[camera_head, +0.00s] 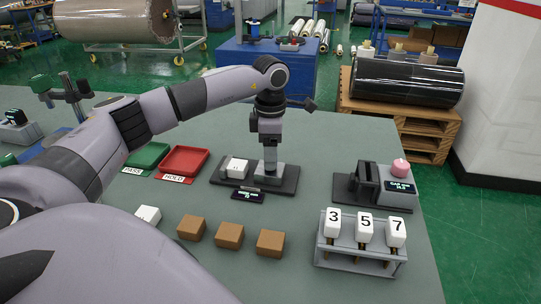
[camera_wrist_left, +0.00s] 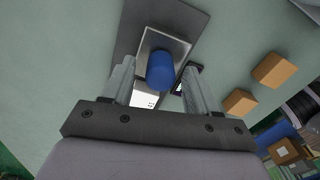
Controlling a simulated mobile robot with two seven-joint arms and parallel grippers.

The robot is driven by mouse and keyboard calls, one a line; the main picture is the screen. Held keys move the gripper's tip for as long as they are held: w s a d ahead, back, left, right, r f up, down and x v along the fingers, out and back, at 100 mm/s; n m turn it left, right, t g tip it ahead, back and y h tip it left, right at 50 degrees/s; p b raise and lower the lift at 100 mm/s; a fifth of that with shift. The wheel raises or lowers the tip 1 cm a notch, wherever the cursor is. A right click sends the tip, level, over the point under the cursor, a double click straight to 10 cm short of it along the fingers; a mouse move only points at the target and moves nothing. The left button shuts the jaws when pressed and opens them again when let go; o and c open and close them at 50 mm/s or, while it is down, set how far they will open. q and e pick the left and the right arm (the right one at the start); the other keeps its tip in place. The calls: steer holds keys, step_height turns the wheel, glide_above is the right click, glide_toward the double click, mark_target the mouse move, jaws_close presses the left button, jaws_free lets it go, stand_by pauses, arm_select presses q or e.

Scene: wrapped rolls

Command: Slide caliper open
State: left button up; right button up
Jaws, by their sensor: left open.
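A measuring fixture that appears to be the caliper stands mid-table, with a dark base plate (camera_head: 228,180), a white block (camera_head: 236,168) and a grey block (camera_head: 268,179). A small dark display (camera_head: 248,196) lies at its front edge. In the left wrist view, a blue round knob (camera_wrist_left: 160,72) stands on the grey block (camera_wrist_left: 152,40). My left gripper (camera_head: 269,164) points down over the grey block. Its open fingers (camera_wrist_left: 160,84) stand on either side of the knob; contact cannot be told. My right gripper is out of view.
A green tray (camera_head: 149,155) and a red tray (camera_head: 185,160) lie left of the fixture. Brown blocks (camera_head: 229,236) and a white block (camera_head: 148,214) stand in front. A device with a pink knob (camera_head: 401,167) and a numbered rack (camera_head: 360,262) stand right.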

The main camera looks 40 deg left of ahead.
arm_select(q)
step_height(320, 180, up, 6)
steer(key=shift+f, duration=0.1)
stand_by(0.7)
